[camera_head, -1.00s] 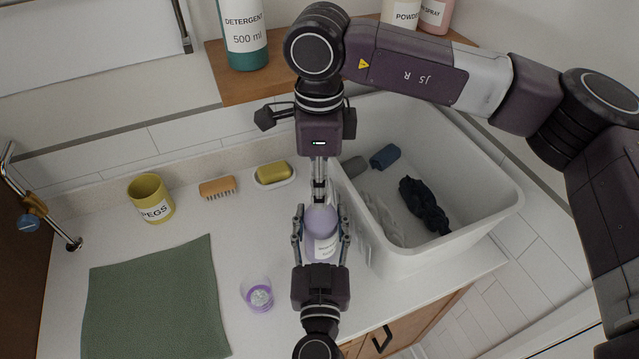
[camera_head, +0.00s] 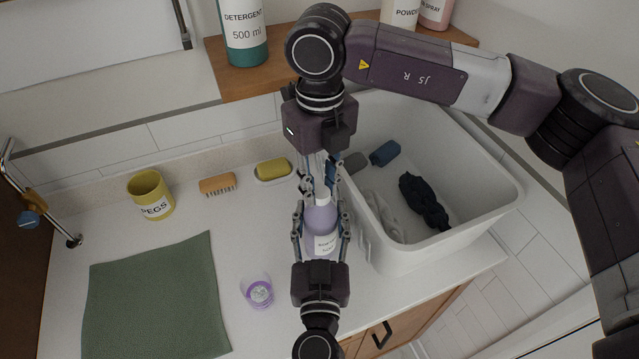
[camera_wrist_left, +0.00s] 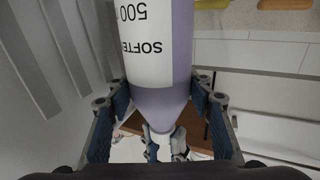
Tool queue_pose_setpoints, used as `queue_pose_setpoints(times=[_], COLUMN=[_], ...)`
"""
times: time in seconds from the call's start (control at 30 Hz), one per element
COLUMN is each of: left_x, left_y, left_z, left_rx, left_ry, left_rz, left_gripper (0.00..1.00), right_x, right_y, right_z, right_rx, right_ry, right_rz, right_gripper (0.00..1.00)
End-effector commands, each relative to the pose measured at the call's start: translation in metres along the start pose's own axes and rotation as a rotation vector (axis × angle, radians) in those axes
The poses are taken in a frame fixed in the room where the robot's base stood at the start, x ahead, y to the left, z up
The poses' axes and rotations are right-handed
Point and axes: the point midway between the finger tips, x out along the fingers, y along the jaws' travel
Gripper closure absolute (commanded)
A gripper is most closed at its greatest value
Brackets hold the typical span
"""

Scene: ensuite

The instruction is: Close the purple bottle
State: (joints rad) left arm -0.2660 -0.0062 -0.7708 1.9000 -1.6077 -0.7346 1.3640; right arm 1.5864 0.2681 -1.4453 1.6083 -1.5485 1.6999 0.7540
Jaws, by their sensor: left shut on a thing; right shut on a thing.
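The purple bottle (camera_head: 321,218) is a lilac bottle with a white label, standing near the counter's front, left of the white tub. My left gripper (camera_head: 320,232) is shut around its body from the front. The bottle fills the middle of the left wrist view (camera_wrist_left: 160,100), where its label reads upside down. A white cap (camera_wrist_left: 160,142) sits at the bottle's narrow end. My right gripper (camera_head: 321,188) reaches down from above and is shut on the cap, its fingers partly hiding it. Whether the cap is fully tight cannot be seen.
The white tub (camera_head: 480,215) with dark and pale cloths stands close on the right. A clear cup (camera_head: 257,291) with purple liquid is left of the bottle. A green mat (camera_head: 155,300), pegs pot (camera_head: 151,195), brush (camera_head: 217,184) and yellow soap (camera_head: 272,169) lie further left and behind.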

Motion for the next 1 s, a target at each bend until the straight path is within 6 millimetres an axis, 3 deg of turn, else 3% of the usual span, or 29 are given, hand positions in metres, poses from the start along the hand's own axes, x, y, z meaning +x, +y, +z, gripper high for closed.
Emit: queue_pose_setpoints(times=[1.0], left_x=[0.0000], left_y=[-0.0004], left_z=[0.0005], left_rx=[0.000], left_ry=[-0.001], left_rz=[-0.001], left_gripper=[1.00], right_x=[0.0005], right_y=[-0.0034], right_z=[-0.0032], right_rx=[1.938], right_ry=[-0.005], right_rz=[0.003], right_gripper=[0.84])
